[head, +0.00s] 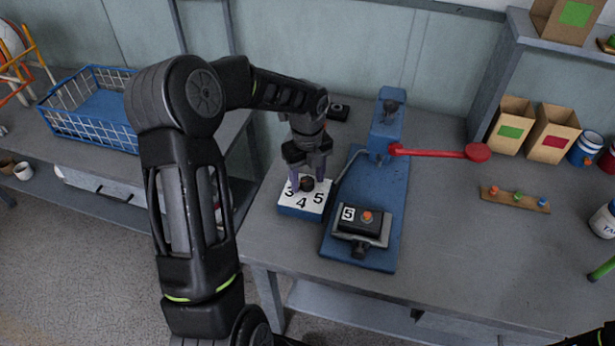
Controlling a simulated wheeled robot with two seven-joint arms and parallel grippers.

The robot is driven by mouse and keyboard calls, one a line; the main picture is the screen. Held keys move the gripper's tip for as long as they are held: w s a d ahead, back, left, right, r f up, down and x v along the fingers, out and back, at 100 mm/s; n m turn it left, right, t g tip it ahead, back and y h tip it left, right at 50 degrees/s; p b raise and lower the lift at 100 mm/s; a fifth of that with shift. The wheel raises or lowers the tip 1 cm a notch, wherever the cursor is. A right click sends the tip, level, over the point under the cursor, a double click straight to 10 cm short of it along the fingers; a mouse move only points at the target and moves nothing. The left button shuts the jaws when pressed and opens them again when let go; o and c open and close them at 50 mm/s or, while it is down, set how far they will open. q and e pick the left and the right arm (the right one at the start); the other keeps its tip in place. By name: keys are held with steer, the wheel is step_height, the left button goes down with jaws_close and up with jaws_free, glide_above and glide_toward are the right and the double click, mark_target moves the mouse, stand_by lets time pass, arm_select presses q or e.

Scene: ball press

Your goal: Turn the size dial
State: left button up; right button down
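The size dial is a dark round knob (307,184) on a blue box with a white top (289,200) marked 3, 4 and 5. My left gripper (309,178) points down over this box, with one finger on each side of the knob. The fingers look spread, with small gaps to the knob. The upper part of the white top is hidden behind the gripper.
Right of the dial box stands a blue press (395,215) with a red lever (435,152) and a black block (362,224) labelled 5. A blue wire basket (92,108) is at left. Cardboard boxes (511,124) stand at right.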

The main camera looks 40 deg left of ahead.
arm_select(q)
jaws_close()
stand_by(0.3)
